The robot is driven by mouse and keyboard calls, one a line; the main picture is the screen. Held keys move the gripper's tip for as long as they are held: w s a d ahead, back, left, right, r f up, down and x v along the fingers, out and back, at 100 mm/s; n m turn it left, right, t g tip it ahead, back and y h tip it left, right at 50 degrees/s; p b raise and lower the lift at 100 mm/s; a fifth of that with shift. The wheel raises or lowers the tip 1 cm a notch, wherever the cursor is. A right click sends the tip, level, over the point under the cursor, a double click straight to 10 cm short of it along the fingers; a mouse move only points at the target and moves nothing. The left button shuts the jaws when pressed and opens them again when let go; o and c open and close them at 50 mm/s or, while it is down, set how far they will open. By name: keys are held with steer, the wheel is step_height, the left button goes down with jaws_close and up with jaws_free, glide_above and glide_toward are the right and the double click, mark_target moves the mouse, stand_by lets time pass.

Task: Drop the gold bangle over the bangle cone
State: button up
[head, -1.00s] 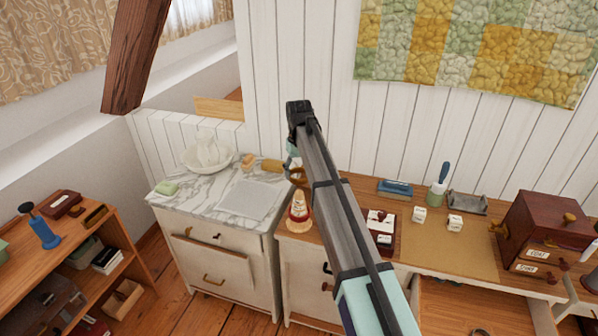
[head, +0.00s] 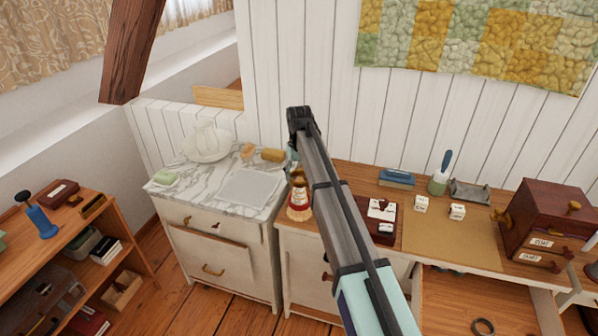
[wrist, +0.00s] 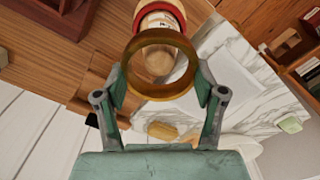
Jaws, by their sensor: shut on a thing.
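The gold bangle (wrist: 160,92) is pinched between the fingers of my gripper (wrist: 160,86) in the wrist view, and its round opening faces the camera. The bangle cone (head: 299,208), cream with a red band and a label, stands on the wooden desk at its left end. In the wrist view the cone (wrist: 160,20) shows through and beyond the bangle's opening. In the head view the bangle shows just above the cone's top, beside my arm. I cannot tell whether the tip is inside the ring. My arm hides most of the gripper there.
Left of the cone is a marble-topped cabinet (head: 190,178) with a white bowl (head: 207,142) and a yellow roll (head: 273,155). Right of it are a dark red box (head: 381,214), small white cubes and a wooden chest (head: 545,215). A drawer stands open below, with a dark ring (head: 483,326).

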steer(key=shift+f, duration=0.35)
steer(key=o, duration=1.2)
step_height(320, 180, up, 12)
steer(key=shift+r, duration=0.1)
